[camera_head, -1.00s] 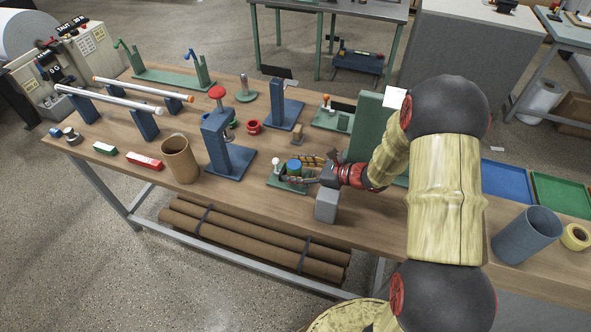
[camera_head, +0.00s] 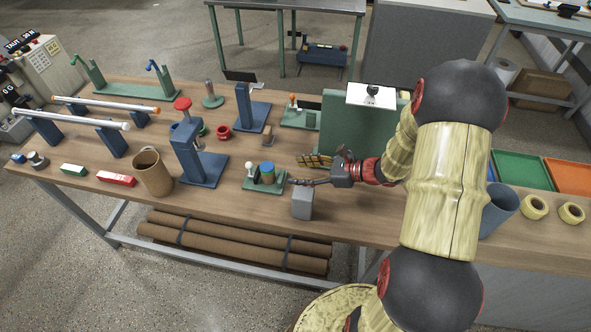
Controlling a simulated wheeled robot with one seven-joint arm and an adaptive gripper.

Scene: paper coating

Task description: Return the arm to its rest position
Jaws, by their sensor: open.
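My arm reaches in from the right, over the wooden workbench (camera_head: 225,205). My gripper (camera_head: 297,171) is open and empty, its fingers pointing left. The fingertips are just right of a small green stand (camera_head: 262,188) that bears a blue-and-green cylinder (camera_head: 267,173) and a white knob (camera_head: 252,169). A grey block (camera_head: 302,203) stands on the bench just below the gripper in the picture. Whether the fingers touch anything there is hard to tell.
A tall green panel (camera_head: 350,132) stands close behind my gripper. A blue press (camera_head: 190,150) with a red knob and a brown cup (camera_head: 151,172) stand to the left. A grey-blue cylinder (camera_head: 497,209) and tape rolls (camera_head: 535,207) are at the right.

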